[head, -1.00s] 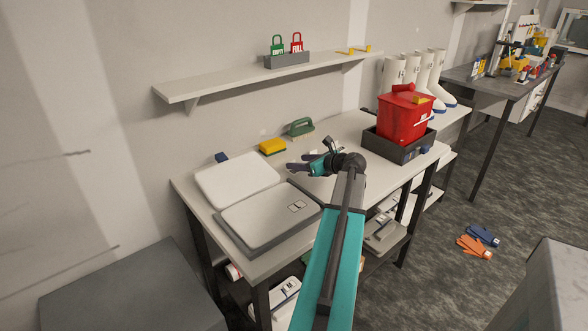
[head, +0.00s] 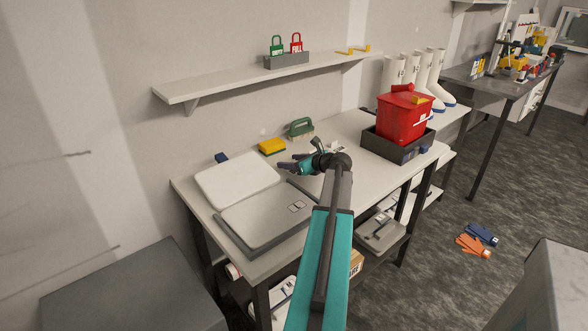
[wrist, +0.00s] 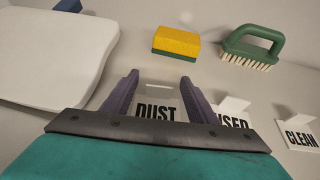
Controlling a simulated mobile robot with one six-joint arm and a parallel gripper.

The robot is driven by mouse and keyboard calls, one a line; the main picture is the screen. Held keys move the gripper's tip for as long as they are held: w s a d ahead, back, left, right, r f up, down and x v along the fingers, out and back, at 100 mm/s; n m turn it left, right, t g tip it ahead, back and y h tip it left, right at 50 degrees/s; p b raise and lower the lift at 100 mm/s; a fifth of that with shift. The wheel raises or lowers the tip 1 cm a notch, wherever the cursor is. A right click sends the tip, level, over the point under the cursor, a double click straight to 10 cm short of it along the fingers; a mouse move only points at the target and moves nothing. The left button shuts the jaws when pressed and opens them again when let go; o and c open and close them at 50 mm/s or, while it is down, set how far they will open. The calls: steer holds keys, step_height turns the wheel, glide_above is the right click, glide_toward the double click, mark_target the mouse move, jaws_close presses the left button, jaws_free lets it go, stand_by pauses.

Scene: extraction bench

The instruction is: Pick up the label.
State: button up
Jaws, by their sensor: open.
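A white label reading DUST (wrist: 157,108) lies on the bench in the wrist view, between the two fingers of my gripper (wrist: 160,77) as seen from above. The gripper is open and empty. A second white label, USED (wrist: 232,118), is partly hidden behind the right finger. A third label, CLEAN (wrist: 298,135), lies farther right, near the picture's edge. In the head view my gripper (head: 284,163) is over the bench, beside the grey lidded case. I cannot tell how high the fingers are above the DUST label.
A yellow and green sponge (head: 272,146) and a green brush (head: 300,127) lie towards the wall. The grey case (head: 265,215) and a white panel (head: 236,180) are on the left. A red bin (head: 403,120) stands in a dark tray on the right. A shelf (head: 220,82) hangs above.

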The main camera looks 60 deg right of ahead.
steer(key=c, duration=1.1)
steer(key=shift+r, duration=0.15)
steer(key=shift+r, duration=1.75)
steer(key=s, duration=0.5)
steer(key=s+r+b, duration=0.1)
steer(key=s, duration=0.4)
steer(key=s+b, duration=0.1)
steer(key=s, duration=0.5)
steer(key=shift+a+r, duration=0.15)
steer(key=shift+a, duration=0.25)
